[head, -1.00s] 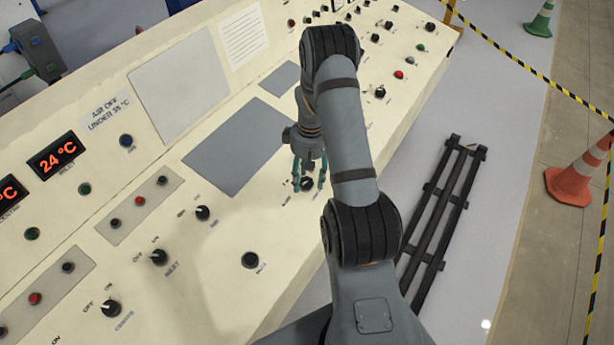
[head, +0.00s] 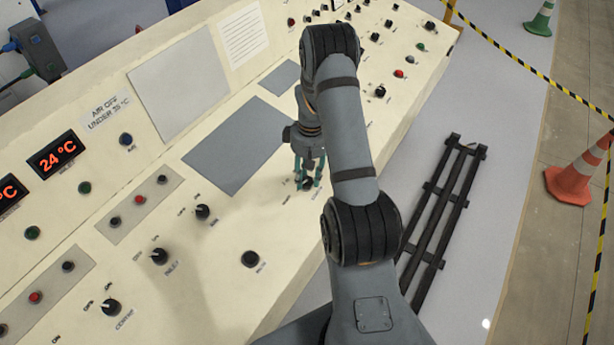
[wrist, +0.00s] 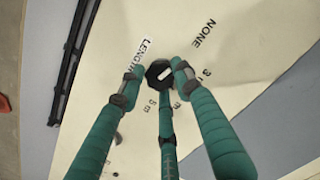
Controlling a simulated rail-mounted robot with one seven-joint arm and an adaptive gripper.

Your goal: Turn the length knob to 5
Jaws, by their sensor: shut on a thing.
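The length knob (wrist: 157,73) is black with a white pointer bar, beside a LENGTH label (wrist: 141,59) in the wrist view. The bar lies slanted toward the right side of the knob; which mark it points to is hard to tell. NONE (wrist: 205,33) is printed at upper right, a 3 mark (wrist: 205,74) at right and a 5 m mark (wrist: 152,106) below. My gripper (wrist: 159,80) has three teal fingers closed around the knob, one covering part of the markings. In the head view my gripper (head: 307,175) is down at the panel and largely hides the knob.
The cream control panel (head: 225,265) carries other knobs, including a black one (head: 203,212) to the left and a round one (head: 250,259) below. A flat grey plate (head: 235,145) lies left of my gripper. A black rack (head: 440,220) is on the floor at right.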

